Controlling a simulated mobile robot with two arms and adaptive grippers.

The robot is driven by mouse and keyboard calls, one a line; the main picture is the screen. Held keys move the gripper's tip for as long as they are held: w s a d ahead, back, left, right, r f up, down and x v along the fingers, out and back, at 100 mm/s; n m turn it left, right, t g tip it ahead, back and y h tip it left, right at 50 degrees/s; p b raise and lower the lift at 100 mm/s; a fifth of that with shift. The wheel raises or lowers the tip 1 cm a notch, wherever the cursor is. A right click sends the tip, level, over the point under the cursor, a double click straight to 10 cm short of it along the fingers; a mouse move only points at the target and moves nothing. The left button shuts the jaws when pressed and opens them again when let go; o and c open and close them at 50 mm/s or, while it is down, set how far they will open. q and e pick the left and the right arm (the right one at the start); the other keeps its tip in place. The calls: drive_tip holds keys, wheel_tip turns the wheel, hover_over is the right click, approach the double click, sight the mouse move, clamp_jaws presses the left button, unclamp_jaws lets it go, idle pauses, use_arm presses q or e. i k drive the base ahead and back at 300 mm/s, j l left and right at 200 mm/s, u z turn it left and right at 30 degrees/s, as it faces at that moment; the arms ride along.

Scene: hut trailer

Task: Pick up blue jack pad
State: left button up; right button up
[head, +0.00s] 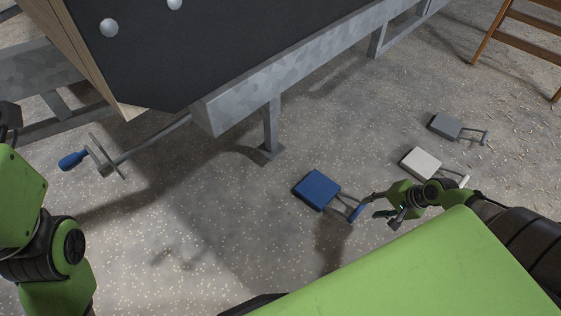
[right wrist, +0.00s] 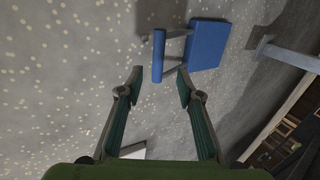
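The blue jack pad (head: 317,189) lies flat on the grey floor, with its blue-gripped handle (head: 356,211) toward the right. My right gripper (head: 377,206) is just right of this handle. In the right wrist view, the pad (right wrist: 207,45) and its upright-looking handle bar (right wrist: 158,56) are ahead of my right gripper (right wrist: 159,80). The fingers are apart with nothing between them, and the handle bar lies just beyond the fingertips. Whether a finger touches it cannot be told. My left arm shows at the left edge of the head view, but its gripper is not visible.
A white pad (head: 421,163) and a grey pad (head: 445,126) lie on the floor at the right. A trailer frame with a metal leg (head: 271,128) stands behind the blue pad. A blue-handled crank (head: 73,160) sticks out at left. A wooden ladder (head: 520,45) is at upper right.

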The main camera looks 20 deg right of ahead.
sight(317, 188)
drive_tip(key=k+l, duration=0.3)
drive_tip(key=k, duration=0.15)
drive_tip(key=k+l, duration=0.3)
drive_tip(key=k, duration=0.2)
